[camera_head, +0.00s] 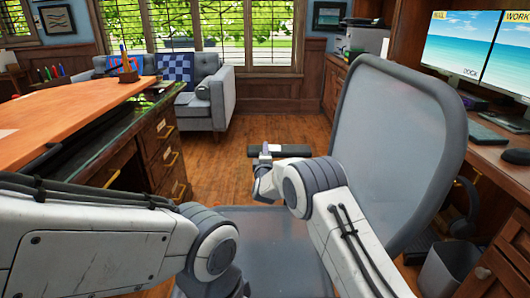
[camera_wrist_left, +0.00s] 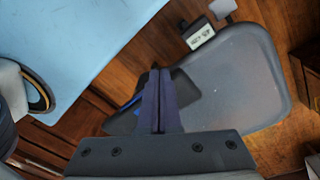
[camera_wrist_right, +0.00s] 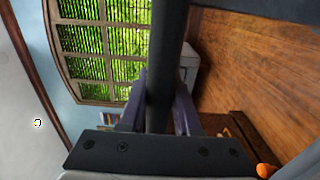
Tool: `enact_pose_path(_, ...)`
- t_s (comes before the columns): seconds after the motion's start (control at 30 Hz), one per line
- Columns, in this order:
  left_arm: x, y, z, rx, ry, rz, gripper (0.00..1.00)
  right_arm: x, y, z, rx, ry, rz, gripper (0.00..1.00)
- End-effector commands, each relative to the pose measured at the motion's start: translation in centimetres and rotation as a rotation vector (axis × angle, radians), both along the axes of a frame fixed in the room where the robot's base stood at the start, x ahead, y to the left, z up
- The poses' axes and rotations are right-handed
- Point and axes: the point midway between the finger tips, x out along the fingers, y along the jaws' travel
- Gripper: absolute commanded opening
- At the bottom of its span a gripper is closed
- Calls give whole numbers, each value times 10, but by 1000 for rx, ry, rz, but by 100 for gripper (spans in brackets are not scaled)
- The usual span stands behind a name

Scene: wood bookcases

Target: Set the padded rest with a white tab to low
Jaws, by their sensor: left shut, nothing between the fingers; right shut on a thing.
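The dark padded rest (camera_head: 292,150) is a short horizontal bar left of the grey chair back in the head view. My right gripper (camera_head: 265,152) is at its left part. In the right wrist view the dark bar (camera_wrist_right: 168,50) runs between the fingers, and the right gripper (camera_wrist_right: 160,108) is shut on it. I cannot make out a white tab for certain. My left gripper (camera_wrist_left: 157,100) is shut and empty; it is below the picture in the head view. Beyond it, the left wrist view shows a dark flat piece (camera_wrist_left: 190,98) beside the grey chair seat (camera_wrist_left: 245,80).
The grey chair back (camera_head: 395,140) stands close on the right, above its seat (camera_head: 270,228). A wooden desk (camera_head: 70,120) with drawers stands at left. A monitor desk is at right, with a bin (camera_head: 450,268) below. Open floor (camera_head: 225,160) lies beyond the rest.

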Motion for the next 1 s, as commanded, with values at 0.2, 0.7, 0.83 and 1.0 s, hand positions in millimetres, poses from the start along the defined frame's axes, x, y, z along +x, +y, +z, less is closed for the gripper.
enact_pose_path(0.2,0,0,0,0,0,0,0,0,1,0,0,0,1,0)
enact_pose_path(0.7,0,0,-1,0,0,0,0,0,1,-5,-1,1,1,0)
enact_pose_path(0.83,0,0,-8,0,0,0,0,0,1,-31,-1,3,1,0)
enact_pose_path(1.0,0,0,-16,0,0,0,0,0,1,-60,-1,2,1,0)
